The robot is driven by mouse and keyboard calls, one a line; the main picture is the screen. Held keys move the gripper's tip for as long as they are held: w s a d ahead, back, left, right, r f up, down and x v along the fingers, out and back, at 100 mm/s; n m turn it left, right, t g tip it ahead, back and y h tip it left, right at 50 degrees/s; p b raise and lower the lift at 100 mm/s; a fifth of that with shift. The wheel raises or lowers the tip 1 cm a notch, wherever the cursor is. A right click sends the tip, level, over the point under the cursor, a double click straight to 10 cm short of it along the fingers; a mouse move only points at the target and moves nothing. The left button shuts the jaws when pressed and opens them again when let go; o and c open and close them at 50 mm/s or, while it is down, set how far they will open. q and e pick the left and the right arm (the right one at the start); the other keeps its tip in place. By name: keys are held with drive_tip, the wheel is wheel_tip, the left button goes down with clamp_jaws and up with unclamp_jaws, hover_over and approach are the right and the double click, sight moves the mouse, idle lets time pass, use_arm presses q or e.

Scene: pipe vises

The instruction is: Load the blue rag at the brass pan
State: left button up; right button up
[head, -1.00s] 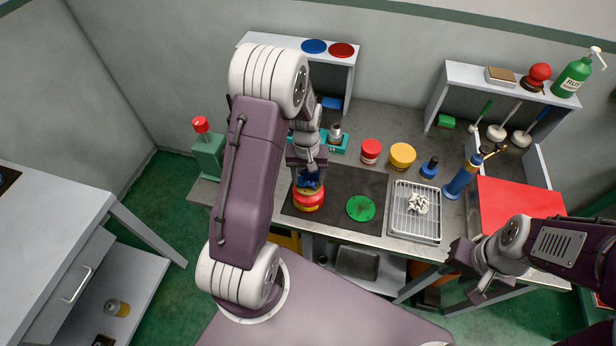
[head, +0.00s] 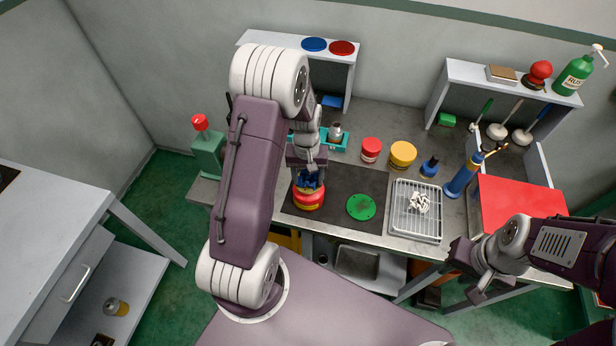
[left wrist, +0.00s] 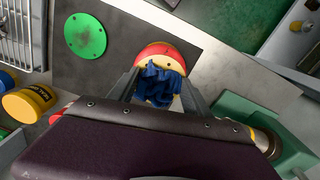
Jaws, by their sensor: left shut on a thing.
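A crumpled blue rag (left wrist: 158,85) is between the fingers of my left gripper (left wrist: 160,88), which is shut on it. In the head view the left gripper (head: 308,172) holds the rag (head: 309,184) directly over a round red and yellow container (head: 309,201). In the left wrist view the rag overlaps the cream-coloured face of this container (left wrist: 165,50); I cannot tell whether they touch. I cannot pick out a brass pan with certainty. My right gripper (head: 470,272) is at the bench's right front, away from the rag; its jaw opening is unclear.
A green disc (head: 361,207) lies on the dark mat (head: 337,220). A wire-rack tray (head: 402,226) holds a crumpled white cloth (head: 419,202). Red (head: 371,150) and yellow (head: 402,155) tins stand behind. A blue torch (head: 460,180) stands right.

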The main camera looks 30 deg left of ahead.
sight(308, 179)
use_arm(q)
drive_tip(key=shift+f+b, duration=0.3)
drive_tip(key=shift+f, duration=0.2)
drive_tip(key=shift+c, duration=0.2)
idle(1.1)
wheel_tip(308, 179, up, 7)
drive_tip(key=p, duration=0.6)
drive_tip(key=shift+p, duration=0.35)
drive_tip(key=shift+f, duration=0.1)
